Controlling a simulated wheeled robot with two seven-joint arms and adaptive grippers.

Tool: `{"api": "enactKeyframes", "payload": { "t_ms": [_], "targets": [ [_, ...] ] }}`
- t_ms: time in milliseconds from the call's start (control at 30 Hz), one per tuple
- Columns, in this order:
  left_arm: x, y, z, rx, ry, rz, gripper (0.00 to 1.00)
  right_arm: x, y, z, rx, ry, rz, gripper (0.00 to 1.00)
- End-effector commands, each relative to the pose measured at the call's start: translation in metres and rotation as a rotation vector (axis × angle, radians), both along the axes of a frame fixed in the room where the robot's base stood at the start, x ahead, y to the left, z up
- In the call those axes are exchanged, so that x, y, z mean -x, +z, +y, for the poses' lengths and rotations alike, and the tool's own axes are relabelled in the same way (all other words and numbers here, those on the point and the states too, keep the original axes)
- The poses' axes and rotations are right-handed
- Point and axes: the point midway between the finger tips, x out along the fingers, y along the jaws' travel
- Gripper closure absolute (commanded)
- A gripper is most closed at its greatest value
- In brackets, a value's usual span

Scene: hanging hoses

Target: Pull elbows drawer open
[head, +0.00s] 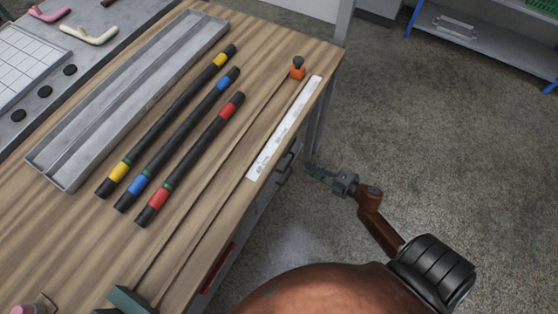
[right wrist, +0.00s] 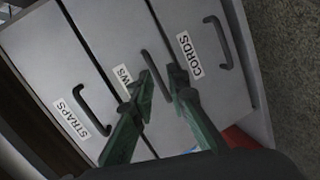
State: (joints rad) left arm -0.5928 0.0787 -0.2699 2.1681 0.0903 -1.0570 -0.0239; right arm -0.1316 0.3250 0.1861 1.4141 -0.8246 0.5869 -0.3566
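The elbows drawer (right wrist: 125,48) is the middle grey front in the right wrist view. Its label (right wrist: 124,78) is partly covered by a finger, with only "WS" readable. The front looks flush with its neighbours. Its dark bar handle (right wrist: 154,64) lies between the fingertips of my right gripper (right wrist: 162,77), which are apart, one on each side of it. I cannot tell whether either finger touches the handle. In the head view my right gripper (head: 318,172) is beside the bench's right side, at the drawer fronts.
The straps drawer (right wrist: 58,88) and cords drawer (right wrist: 205,75) flank it, each with a handle.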

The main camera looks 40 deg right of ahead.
Motion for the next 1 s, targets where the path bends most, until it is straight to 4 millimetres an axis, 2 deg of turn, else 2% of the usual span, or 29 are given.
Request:
{"api": "enactKeyframes", "payload": {
  "t_ms": [33, 200, 333, 800, 1000],
  "targets": [
    [0.001, -0.004, -0.001, 0.006, 0.001, 0.009, 0.6, -0.004, -0.01, 0.005, 0.038, 0.042, -0.017, 0.85],
    [-0.006, 0.013, -0.004, 0.019, 0.003, 0.001, 0.6, -0.013, 0.002, 0.018, 0.123, 0.135, -0.076, 0.85],
    [-0.01, 0.015, -0.008, 0.028, 0.003, -0.012, 0.6, -0.019, 0.005, 0.023, 0.144, 0.157, -0.092, 0.85],
    [-0.044, -0.022, -0.036, 0.108, 0.031, -0.186, 0.6, -0.078, -0.008, 0.047, 0.144, 0.157, -0.092, 0.85],
    [-0.05, -0.025, -0.04, 0.12, 0.038, -0.216, 0.6, -0.086, -0.008, 0.05, 0.143, 0.154, -0.092, 0.85]
  ]
}}
